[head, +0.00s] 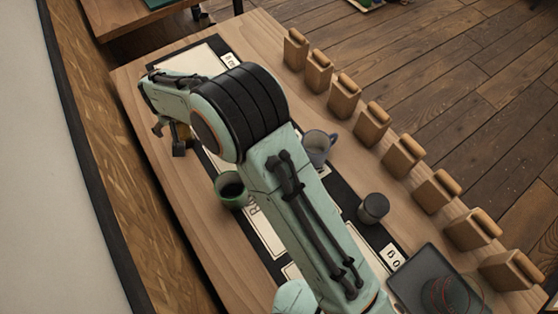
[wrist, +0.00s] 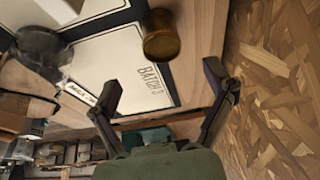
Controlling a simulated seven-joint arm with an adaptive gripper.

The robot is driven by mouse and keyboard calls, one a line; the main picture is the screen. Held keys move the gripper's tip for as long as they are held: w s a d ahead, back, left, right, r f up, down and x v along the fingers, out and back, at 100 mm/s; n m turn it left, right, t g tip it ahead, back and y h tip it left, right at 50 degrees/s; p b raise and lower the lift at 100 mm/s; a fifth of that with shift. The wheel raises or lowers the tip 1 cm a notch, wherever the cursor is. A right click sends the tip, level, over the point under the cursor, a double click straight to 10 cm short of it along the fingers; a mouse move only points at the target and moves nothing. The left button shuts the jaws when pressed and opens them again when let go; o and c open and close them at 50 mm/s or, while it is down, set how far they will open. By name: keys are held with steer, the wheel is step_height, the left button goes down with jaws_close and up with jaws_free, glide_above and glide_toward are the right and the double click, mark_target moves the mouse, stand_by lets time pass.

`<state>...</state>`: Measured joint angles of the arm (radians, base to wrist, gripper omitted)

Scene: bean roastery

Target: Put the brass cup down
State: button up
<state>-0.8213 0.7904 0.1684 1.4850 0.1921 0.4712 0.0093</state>
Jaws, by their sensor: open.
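The brass cup (wrist: 162,38) is a golden-brown cylinder in the upper middle of the wrist view. It appears to stand on the printed mat (wrist: 122,72), by the edge of a cream panel marked "BATCH 3". In the head view only a small golden part of the cup (head: 185,131) shows beside my gripper (head: 168,138), with my arm hiding the rest. In the wrist view my gripper (wrist: 165,86) is open. Its two fingers are spread wide, nothing is between them, and the cup is apart from them, beyond the fingertips.
A green cup with dark contents (head: 230,190), a blue-grey mug (head: 318,146) and a dark jar (head: 373,208) stand near my arm. Several tan bags (head: 371,123) line the table's right edge. A black tray (head: 412,279) lies at lower right. Bare wood (head: 160,190) shows at left.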

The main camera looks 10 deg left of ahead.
steer(key=d+r+m+h, duration=0.1)
steer(key=d+r+m, duration=0.1)
steer(key=d+r, duration=0.65)
steer(key=d+r+m+h, duration=0.1)
steer(key=d+r, duration=0.2)
steer(key=d, duration=1.1)
steer(key=s+d+r+m+g, duration=0.1)
steer(key=s+d+m+g, duration=0.2)
steer(key=s+d, duration=1.3)
steer(key=s+m, duration=0.1)
steer(key=s, duration=0.3)
steer(key=shift+s+d+r+m, duration=0.2)
steer(key=shift+s+d+m, duration=0.05)
steer(key=shift+d+m, duration=0.15)
